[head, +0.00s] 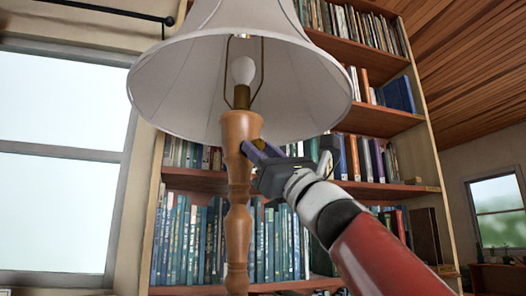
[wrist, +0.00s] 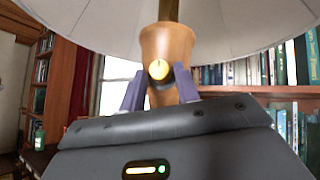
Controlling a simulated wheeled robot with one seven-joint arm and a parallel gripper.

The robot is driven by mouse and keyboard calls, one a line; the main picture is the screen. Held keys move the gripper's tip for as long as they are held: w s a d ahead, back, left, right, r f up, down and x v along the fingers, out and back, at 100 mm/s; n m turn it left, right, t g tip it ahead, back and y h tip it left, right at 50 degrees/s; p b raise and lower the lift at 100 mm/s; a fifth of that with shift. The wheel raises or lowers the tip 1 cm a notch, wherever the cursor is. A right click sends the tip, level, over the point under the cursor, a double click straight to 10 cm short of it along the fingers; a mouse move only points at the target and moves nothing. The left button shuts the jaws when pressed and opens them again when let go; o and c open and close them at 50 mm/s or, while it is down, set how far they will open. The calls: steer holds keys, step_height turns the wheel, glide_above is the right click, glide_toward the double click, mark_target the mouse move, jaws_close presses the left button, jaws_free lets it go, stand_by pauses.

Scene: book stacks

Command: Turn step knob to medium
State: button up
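A floor or table lamp with a turned wooden stem (head: 238,200) and a white shade (head: 190,85) stands in the middle left of the head view. My gripper (head: 256,150) reaches the stem from the right, just below the shade. In the wrist view my gripper (wrist: 160,92) has its two purple-grey fingers apart, one on each side of the stem below and beside the knob. Nothing shows between the fingers except the stem and knob. The knob is hidden in the head view.
A bookcase (head: 428,130) full of books stands behind the lamp. A bright window (head: 60,160) is at the left. The shade hangs close above my gripper. A bulb (head: 243,70) shows inside the shade.

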jaws_close()
